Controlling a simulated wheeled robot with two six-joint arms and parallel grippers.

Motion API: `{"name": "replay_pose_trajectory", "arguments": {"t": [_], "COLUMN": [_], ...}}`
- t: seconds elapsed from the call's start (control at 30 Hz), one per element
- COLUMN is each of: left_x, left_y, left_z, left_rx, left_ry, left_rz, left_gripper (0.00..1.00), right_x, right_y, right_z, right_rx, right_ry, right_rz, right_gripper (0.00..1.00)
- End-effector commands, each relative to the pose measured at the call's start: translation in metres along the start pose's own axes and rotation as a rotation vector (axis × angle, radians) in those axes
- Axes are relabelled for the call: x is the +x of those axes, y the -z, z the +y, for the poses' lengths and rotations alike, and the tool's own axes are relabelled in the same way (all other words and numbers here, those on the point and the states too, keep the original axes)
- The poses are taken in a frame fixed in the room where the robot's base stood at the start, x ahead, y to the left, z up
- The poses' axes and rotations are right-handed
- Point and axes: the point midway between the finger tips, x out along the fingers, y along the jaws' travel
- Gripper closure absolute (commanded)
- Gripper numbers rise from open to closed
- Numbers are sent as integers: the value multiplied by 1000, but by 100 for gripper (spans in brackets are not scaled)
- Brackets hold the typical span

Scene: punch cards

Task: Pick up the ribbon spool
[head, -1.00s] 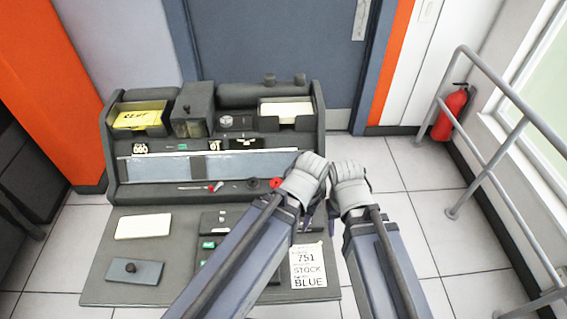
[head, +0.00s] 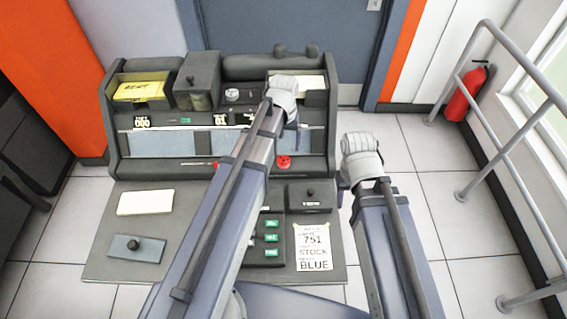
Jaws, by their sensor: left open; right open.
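A small round red piece (head: 283,162), which looks like the ribbon spool, sits on the front ledge of the dark grey punch machine (head: 140,172), right of centre. My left gripper (head: 284,92) is open and is beyond the red piece, over the machine's upper right part near a bin of white cards. My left forearm passes close beside the red piece in the picture and covers the ledge to its left. My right gripper (head: 360,152) is open and empty, just right of the machine. The fingertips of both grippers are hard to make out.
A yellow card stack (head: 143,91) and a dark box (head: 196,80) stand on the machine's upper left. The front desk holds a white card stack (head: 146,202), a knobbed plate (head: 136,248) and a paper note (head: 312,247). A railing (head: 480,170) and a red extinguisher (head: 466,93) are at right.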

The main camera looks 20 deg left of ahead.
Motion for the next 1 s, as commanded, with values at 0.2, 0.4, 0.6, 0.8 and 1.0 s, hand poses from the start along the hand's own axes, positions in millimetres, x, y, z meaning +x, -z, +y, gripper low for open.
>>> {"name": "replay_pose_trajectory", "arguments": {"t": [0.2, 0.4, 0.6, 0.8, 1.0], "left_x": [20, 21, 40, 65, 71], "left_y": [0, -1, -3, -4, -4], "left_z": [0, 0, -1, -2, -2], "left_rx": [1, 2, 2, 2, 2], "left_ry": [0, 0, 0, 0, 0], "left_rz": [0, 0, 0, 0, 0], "left_gripper": [9, 9, 9, 9, 9], "right_x": [20, 21, 40, 65, 71], "right_y": [1, 1, 2, 4, 4], "right_z": [-2, -2, -4, -6, -7], "right_rx": [0, 0, 0, 0, 0], "right_ry": [0, 0, 0, 0, 0], "right_rz": [0, 0, 0, 0, 0], "right_gripper": [50, 50, 50, 50, 50]}}
